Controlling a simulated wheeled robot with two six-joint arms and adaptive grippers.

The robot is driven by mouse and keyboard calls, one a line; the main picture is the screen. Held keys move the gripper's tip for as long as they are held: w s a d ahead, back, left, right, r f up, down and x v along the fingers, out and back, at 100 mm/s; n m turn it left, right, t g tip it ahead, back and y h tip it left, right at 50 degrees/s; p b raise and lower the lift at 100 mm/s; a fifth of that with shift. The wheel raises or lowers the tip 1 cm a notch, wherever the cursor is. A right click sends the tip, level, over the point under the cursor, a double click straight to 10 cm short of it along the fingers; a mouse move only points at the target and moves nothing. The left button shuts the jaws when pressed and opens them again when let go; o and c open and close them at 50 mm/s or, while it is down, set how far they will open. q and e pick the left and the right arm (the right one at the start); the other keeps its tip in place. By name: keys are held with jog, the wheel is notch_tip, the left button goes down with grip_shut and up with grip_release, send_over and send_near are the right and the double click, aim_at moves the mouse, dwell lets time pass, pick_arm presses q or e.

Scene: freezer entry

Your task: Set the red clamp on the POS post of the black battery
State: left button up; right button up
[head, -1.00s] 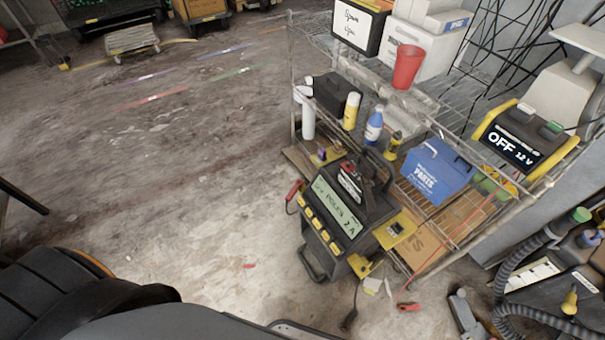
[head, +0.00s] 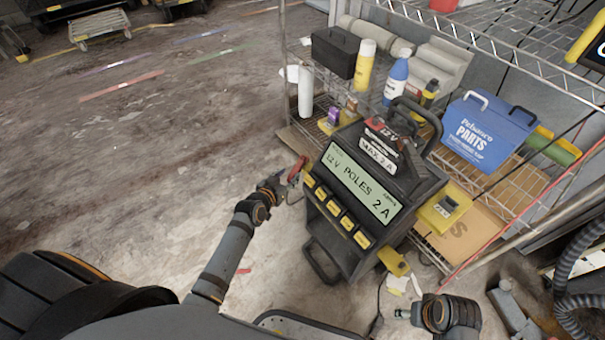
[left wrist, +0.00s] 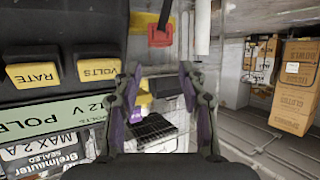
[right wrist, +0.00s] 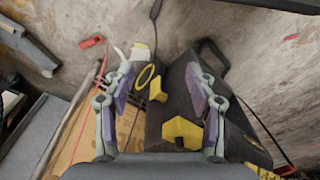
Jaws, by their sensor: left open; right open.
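The red clamp (head: 298,170) hangs at the left side of the charger (head: 352,190). My left gripper (head: 277,181) is open close beside the clamp. In the left wrist view the red clamp (left wrist: 160,36) lies ahead of the open fingers (left wrist: 158,80), with nothing between them.
A wire shelf (head: 530,185) stands behind, with a blue parts box (head: 485,130), bottles and a black box (head: 337,52). A yellow bracket (head: 443,207) juts from the charger's right. A red object (right wrist: 92,41) lies on the floor. The floor at left is open.

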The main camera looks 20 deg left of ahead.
aim_at(299, 164)
pick_arm(q)
jog(key=x, duration=0.1)
jog(key=b+x, duration=0.1)
jog(key=x, duration=0.3)
jog(key=shift+w+d+r+b, duration=0.1)
jog(key=shift+w+r+b, duration=0.1)
jog(key=shift+w+b, duration=0.15)
jog(key=b+x, duration=0.1)
jog(key=x, duration=0.1)
jog(key=b+x, duration=0.1)
jog(key=x, duration=0.2)
jog(key=shift+s+f+b, duration=0.15)
jog(key=shift+f+b, duration=0.15)
jog(key=shift+b, duration=0.1)
pick_arm(e)
jog(key=f+t, duration=0.1)
jog(key=a+f, duration=0.1)
jog(key=w+a+f+t+y, duration=0.1)
jog(key=f, duration=0.1)
jog(key=shift+w+a+t, duration=0.1)
jog(key=shift+t, duration=0.2)
pick_arm(q)
jog(key=shift+r, duration=0.1)
grip_shut()
